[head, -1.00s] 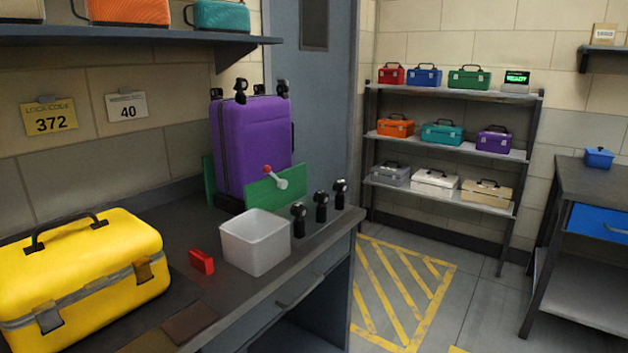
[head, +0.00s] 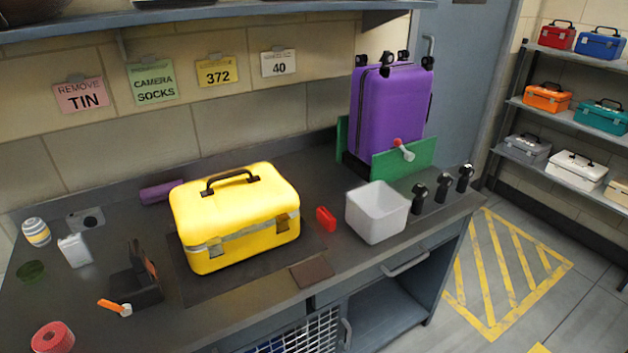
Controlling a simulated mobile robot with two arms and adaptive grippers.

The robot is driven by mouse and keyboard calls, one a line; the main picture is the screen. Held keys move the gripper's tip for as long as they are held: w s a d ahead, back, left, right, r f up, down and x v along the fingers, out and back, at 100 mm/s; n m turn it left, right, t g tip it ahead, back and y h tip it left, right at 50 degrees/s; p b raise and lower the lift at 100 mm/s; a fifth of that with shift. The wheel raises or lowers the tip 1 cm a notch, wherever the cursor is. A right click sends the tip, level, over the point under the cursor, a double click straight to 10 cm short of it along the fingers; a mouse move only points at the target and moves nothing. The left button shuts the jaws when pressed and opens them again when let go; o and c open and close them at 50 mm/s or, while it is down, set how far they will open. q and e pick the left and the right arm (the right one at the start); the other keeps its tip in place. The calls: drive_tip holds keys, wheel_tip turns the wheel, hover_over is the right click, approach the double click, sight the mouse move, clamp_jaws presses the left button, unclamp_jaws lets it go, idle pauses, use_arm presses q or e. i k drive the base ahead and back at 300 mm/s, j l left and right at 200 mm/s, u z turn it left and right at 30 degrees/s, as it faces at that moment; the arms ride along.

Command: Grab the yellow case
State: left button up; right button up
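The yellow case (head: 236,222) sits upright and closed on a dark mat (head: 190,275) in the middle of the workbench. Neither of my grippers shows in the head view, and nothing is touching the case.
A shelf (head: 200,18) overhangs.

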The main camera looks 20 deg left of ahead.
sight(237, 247)
drive_tip(key=u, duration=1.15)
